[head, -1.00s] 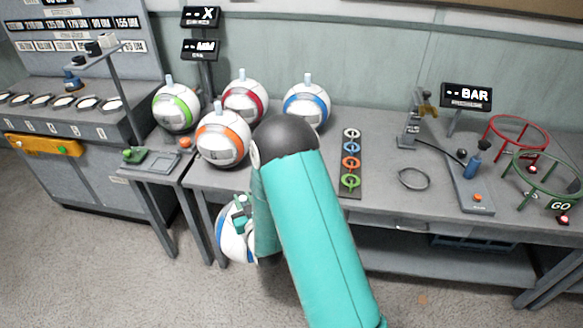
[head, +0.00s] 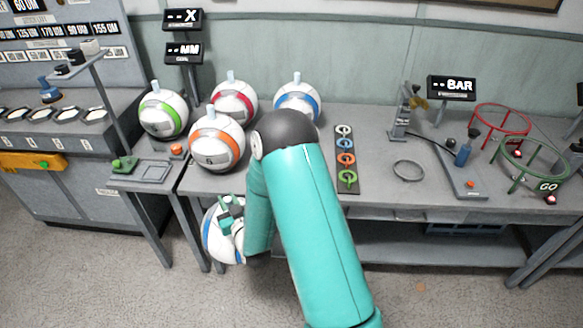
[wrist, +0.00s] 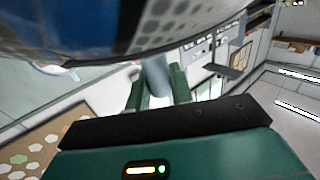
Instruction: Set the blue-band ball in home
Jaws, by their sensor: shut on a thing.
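My gripper (head: 230,212) is shut on the stem (wrist: 155,75) of a white ball with a blue band (head: 217,238). It holds this ball low in front of the left bench's edge, below the bench top, partly hidden by my arm. In the wrist view the ball's blue and speckled surface (wrist: 180,22) fills the upper left. A second blue-band ball (head: 297,98) sits at the back of the bench, partly behind my arm. No place marked home can be read.
Green-band (head: 162,115), red-band (head: 234,101) and orange-band (head: 215,146) balls stand on the bench.

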